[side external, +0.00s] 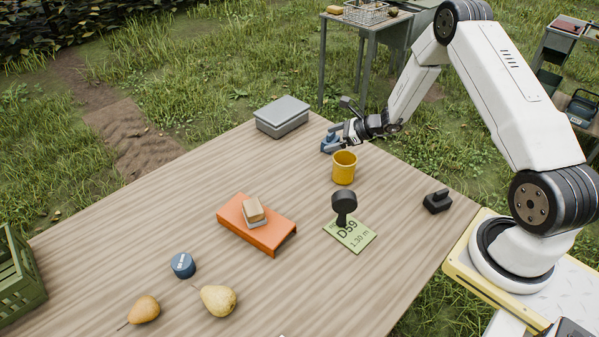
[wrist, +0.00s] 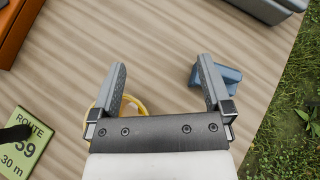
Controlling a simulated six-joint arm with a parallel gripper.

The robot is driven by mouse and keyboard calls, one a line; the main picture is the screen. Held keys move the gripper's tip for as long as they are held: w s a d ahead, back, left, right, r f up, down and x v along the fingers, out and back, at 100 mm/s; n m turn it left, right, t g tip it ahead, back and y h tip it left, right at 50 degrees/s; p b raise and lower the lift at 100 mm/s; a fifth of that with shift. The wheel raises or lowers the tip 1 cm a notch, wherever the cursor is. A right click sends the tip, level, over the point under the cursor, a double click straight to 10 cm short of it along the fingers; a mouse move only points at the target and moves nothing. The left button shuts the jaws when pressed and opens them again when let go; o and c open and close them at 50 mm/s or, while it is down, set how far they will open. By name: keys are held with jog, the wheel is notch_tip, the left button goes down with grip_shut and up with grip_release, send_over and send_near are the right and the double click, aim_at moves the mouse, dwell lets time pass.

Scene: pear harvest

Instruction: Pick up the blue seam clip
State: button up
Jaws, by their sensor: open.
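The blue seam clip (side external: 328,146) lies on the wooden table near its far right edge, in front of the yellow mug in depth terms hard to judge, but up and left of it in the side view. In the wrist view the clip (wrist: 228,76) is just right of my gripper's right finger, which hides part of it. My gripper (wrist: 162,63) is open, with bare table showing between its fingers. In the side view my gripper (side external: 345,135) is close beside the clip; I cannot tell whether they touch.
A yellow mug (side external: 344,169) stands close by, partly behind the left finger in the wrist view. A grey box (side external: 282,117) is further left. An orange tray (side external: 250,232), a green card (side external: 350,239), a black stamp-like object (side external: 343,203) and pears (side external: 219,300) lie nearer.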

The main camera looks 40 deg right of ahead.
aim_at(333, 134)
jog(key=d+f+m+t+h, duration=0.1)
jog(key=d, duration=0.1)
jog(key=d+f+m+t+h, duration=0.1)
jog(key=d+m, duration=0.1)
jog(key=d, duration=0.1)
jog(key=w+d+f+m, duration=0.1)
jog(key=d+m, duration=0.1)
jog(key=shift+d+f+t+h, duration=0.15)
jog(key=shift+d+t+h, duration=0.2)
jog(key=shift+t+h, duration=0.05)
jog(key=shift+x, duration=1.4)
jog(key=shift+x, duration=2.55)
jog(key=shift+a, duration=0.15)
jog(key=shift+c, duration=0.2)
jog(key=c, duration=0.8)
jog(key=shift+c, duration=0.2)
